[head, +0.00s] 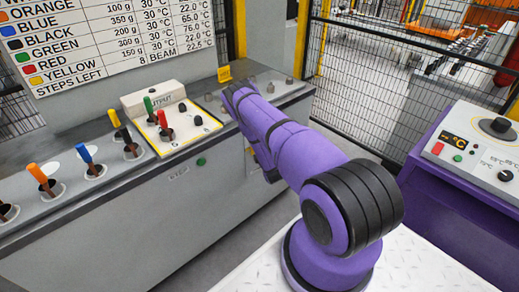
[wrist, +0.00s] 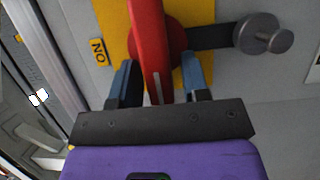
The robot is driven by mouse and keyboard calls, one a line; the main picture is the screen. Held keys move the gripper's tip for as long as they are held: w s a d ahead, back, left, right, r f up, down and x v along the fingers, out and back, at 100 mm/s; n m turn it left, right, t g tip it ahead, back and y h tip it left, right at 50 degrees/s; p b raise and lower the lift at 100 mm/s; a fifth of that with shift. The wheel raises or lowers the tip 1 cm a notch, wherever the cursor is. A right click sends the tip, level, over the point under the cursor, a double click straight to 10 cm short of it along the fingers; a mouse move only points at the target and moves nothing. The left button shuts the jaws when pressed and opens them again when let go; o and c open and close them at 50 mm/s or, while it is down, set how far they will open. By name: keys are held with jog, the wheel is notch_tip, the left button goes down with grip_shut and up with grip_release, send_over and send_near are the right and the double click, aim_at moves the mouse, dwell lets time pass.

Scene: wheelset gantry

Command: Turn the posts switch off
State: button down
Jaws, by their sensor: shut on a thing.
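In the wrist view, a long red handle (wrist: 148,45) runs up and down the picture over a round red hub on a yellow plate (wrist: 113,20). I take it for the posts switch, though no name plate shows. My gripper (wrist: 160,70) has one blue-grey finger on each side of the handle and is shut on it. A small yellow label (wrist: 98,52) left of the plate reads ON, turned in the picture. The handle's upper end is cut off by the frame. In the head view my purple arm reaches to the cabinet front and hides the handle and gripper.
A dark strap leads from the hub to a grey round knob (wrist: 262,35). The grey console (head: 130,215) carries coloured levers and an output box (head: 155,98). A purple control cabinet (head: 450,225) stands right, with mesh fencing (head: 370,90) behind.

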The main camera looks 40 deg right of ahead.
jog(key=c, duration=1)
grip_release()
jog(key=shift+o, duration=0.2)
jog(key=shift+s, duration=0.15)
jog(key=v, duration=1)
jog(key=shift+s+a, duration=0.15)
jog(key=shift+s, duration=0.1)
jog(key=shift+f, duration=0.15)
